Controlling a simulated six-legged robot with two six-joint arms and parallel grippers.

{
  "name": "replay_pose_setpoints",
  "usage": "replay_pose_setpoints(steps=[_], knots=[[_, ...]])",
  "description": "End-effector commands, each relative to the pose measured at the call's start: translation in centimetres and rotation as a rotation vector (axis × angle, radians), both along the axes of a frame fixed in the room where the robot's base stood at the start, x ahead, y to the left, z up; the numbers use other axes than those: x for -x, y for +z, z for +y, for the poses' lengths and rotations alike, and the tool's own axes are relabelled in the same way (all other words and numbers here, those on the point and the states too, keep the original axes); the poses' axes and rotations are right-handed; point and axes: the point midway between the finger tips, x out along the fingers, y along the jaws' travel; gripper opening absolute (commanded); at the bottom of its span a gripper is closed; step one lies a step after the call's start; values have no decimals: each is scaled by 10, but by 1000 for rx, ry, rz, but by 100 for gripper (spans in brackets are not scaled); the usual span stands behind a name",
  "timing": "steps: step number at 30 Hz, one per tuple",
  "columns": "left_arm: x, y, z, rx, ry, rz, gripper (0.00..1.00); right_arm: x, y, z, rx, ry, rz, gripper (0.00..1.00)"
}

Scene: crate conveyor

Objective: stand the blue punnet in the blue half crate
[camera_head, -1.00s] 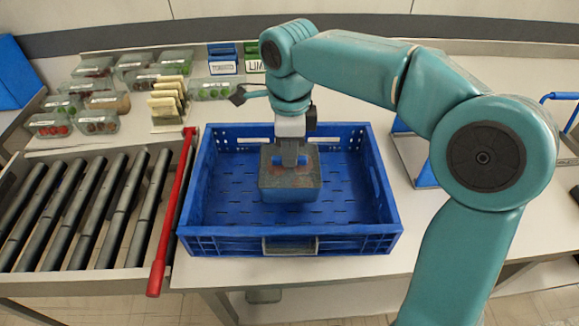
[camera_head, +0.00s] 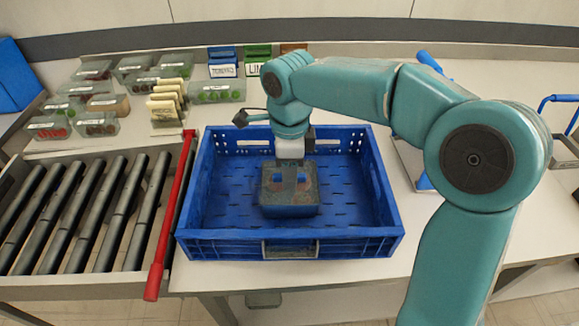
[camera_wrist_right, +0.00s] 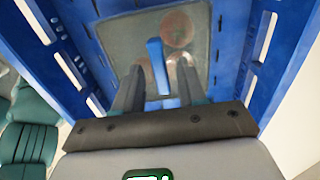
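The blue punnet (camera_head: 289,211) is a grey, see-through box with a blue strip on top and reddish round contents. It stands level inside the blue crate (camera_head: 290,245), near the middle and towards the front wall. In the right wrist view the punnet (camera_wrist_right: 125,45) lies below my fingers, with its blue strip (camera_wrist_right: 155,65) between them. My right gripper (camera_head: 291,182) is over the punnet's top. In the right wrist view its fingers (camera_wrist_right: 158,80) are apart, with narrow gaps beside the strip. The punnet's underside is hidden. My left gripper is not in view.
A roller conveyor (camera_head: 85,205) with a red bar (camera_head: 171,220) runs left of the crate. Several filled punnets (camera_head: 98,124) and a rack of cards (camera_head: 168,103) stand behind it. Crate floor is free around the punnet.

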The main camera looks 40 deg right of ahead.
Motion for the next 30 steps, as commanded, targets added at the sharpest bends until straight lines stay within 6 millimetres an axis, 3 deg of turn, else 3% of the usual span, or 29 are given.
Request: replay_pose_setpoints(steps=[5,18,24,30], knots=[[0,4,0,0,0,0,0,0,10,0,0,0,-2,41],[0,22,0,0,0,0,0,-1,104,0,0,0,-4,41],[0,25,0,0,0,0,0,0,122,0,1,0,-1,41],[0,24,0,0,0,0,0,0,123,0,0,0,1,41]])
